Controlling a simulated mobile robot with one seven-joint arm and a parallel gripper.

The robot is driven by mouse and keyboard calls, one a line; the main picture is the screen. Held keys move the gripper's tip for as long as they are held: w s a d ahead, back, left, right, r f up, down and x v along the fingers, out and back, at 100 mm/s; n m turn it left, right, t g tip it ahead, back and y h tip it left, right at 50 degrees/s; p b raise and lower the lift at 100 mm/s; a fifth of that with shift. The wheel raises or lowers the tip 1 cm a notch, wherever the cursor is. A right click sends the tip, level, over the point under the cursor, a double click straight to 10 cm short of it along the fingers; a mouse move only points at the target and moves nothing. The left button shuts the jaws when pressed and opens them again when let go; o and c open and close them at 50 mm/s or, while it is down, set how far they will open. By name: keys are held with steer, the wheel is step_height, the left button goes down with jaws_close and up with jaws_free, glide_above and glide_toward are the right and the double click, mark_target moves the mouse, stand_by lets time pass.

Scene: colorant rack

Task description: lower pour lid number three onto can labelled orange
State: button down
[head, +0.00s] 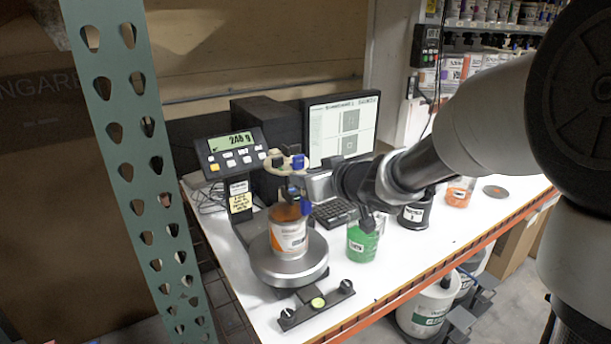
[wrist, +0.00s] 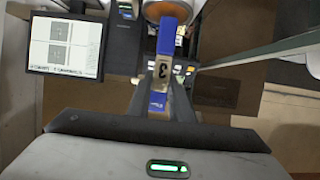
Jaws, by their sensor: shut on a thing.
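The can with an orange and white label (head: 289,238) stands upright on the round silver scale pan (head: 290,268), and its upper part looks orange. Pour lid number three (wrist: 163,70) is a pale piece marked "3" with blue parts; it also shows above the can in the head view (head: 283,163). My gripper (wrist: 160,98) is shut on the lid, reaching in from the right over the can. An orange round edge shows beyond the lid in the wrist view.
The scale display (head: 232,146) stands behind the can, and a monitor (head: 343,128) is at the back. A green-filled clear cup (head: 362,243), black can (head: 414,213) and orange-filled cup (head: 459,193) stand to the right. A black bar fixture (head: 316,306) lies in front. A green perforated post (head: 139,150) is at left.

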mark_target(298, 225)
step_height(298, 225, down, 13)
steer(key=b, duration=0.9)
steer(key=shift+r, duration=0.2)
steer(key=shift+f+b, duration=0.3)
steer(key=shift+f, duration=0.3)
stand_by(0.8)
steer(key=c, duration=1.5)
jaws_free()
steer(key=shift+c, duration=0.2)
steer(key=shift+s, duration=0.1)
steer(key=p+v, duration=0.5)
steer(key=v, duration=1.2)
steer(key=shift+s+r, duration=0.1)
